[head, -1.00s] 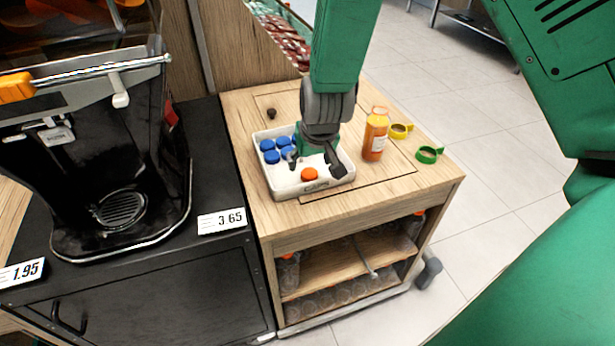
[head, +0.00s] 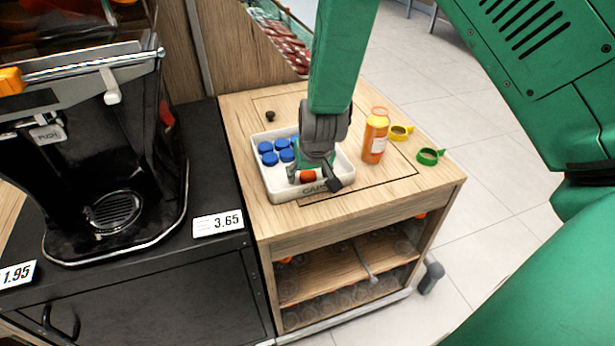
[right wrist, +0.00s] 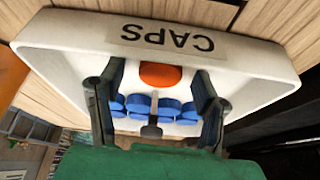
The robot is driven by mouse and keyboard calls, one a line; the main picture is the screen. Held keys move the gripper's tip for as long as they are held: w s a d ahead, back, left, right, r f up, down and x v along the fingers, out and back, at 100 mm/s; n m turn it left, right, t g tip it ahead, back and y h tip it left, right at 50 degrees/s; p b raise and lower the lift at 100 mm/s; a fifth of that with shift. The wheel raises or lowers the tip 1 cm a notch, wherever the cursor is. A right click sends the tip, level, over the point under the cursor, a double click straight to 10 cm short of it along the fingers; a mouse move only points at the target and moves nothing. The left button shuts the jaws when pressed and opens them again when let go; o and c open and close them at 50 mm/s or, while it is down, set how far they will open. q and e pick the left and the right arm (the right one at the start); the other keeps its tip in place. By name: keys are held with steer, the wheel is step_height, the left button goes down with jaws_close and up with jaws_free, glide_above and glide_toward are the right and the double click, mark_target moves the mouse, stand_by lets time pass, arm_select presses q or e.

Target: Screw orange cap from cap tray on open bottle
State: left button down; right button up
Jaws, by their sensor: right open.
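The white cap tray (head: 277,187) stands on the wooden cart top, with its CAPS label towards the front. One orange cap (head: 308,176) lies in the front part of the tray, with several blue caps (head: 270,158) behind it. My right gripper (head: 316,182) is open over the tray, its fingers on either side of the orange cap. In the right wrist view the orange cap (right wrist: 160,75) shows between the two fingertips (right wrist: 160,80), apart from both. The bottle of orange juice (head: 375,138) stands upright right of the tray. My left gripper is not in view.
A small dark knob (head: 270,116) is behind the tray. The black juicer (head: 110,150) stands at the left.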

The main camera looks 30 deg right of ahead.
mark_target(308, 175)
steer(key=c, duration=0.7)
steer(key=shift+c, duration=0.2)
step_height(308, 175, up, 10)
steer(key=p, duration=0.2)
steer(key=shift+p, duration=0.4)
